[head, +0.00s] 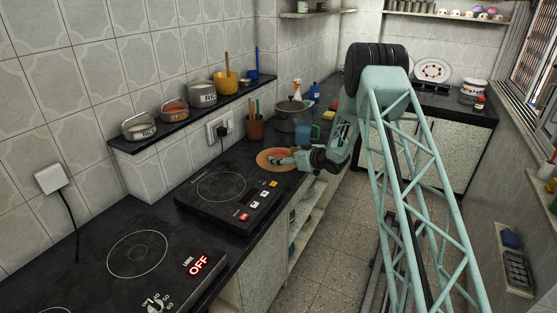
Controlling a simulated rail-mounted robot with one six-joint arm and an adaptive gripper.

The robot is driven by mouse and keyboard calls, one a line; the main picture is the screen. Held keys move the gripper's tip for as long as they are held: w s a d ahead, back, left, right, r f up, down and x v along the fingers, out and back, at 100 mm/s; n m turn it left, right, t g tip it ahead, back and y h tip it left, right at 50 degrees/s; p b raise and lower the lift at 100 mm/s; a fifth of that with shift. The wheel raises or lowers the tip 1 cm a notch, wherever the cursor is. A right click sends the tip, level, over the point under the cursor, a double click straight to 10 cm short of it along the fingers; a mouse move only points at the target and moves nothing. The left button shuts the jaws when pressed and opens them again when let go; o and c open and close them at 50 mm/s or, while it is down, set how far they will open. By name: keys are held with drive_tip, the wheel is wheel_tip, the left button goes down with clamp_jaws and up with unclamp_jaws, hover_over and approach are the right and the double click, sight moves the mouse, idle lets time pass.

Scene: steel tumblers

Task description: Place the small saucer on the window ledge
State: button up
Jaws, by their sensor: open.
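A round orange-brown dish, which looks like the small saucer (265,161), lies on the dark counter beyond the nearer hob. My gripper (277,160) is low at the dish, reaching in from the right and covering part of it. Its jaws are open; the fingers are too small to tell whether they touch the rim. The window ledge (518,128) runs along the right wall below the window, across the aisle from the dish.
A brown cup with utensils (255,127), a lidded pot (292,112) and a blue mug (303,131) stand close behind the dish. A black induction hob (222,187) lies in front. Small items (548,170) sit on the ledge's near part. The floor aisle (335,235) looks mostly clear.

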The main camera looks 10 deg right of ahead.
drive_tip(key=shift+x, duration=1.1)
drive_tip(key=c, duration=1)
drive_tip(key=shift+r+p, duration=0.35)
drive_tip(key=shift+r, duration=1.15)
drive_tip(key=s+d, duration=0.1)
drive_tip(key=s, duration=0.4)
drive_tip(key=s+d+r+p, duration=0.1)
drive_tip(key=s, duration=0.4)
drive_tip(key=s+d+r+p, duration=0.1)
drive_tip(key=s+d, duration=0.1)
drive_tip(key=s, duration=0.3)
drive_tip(key=shift+s, duration=0.3)
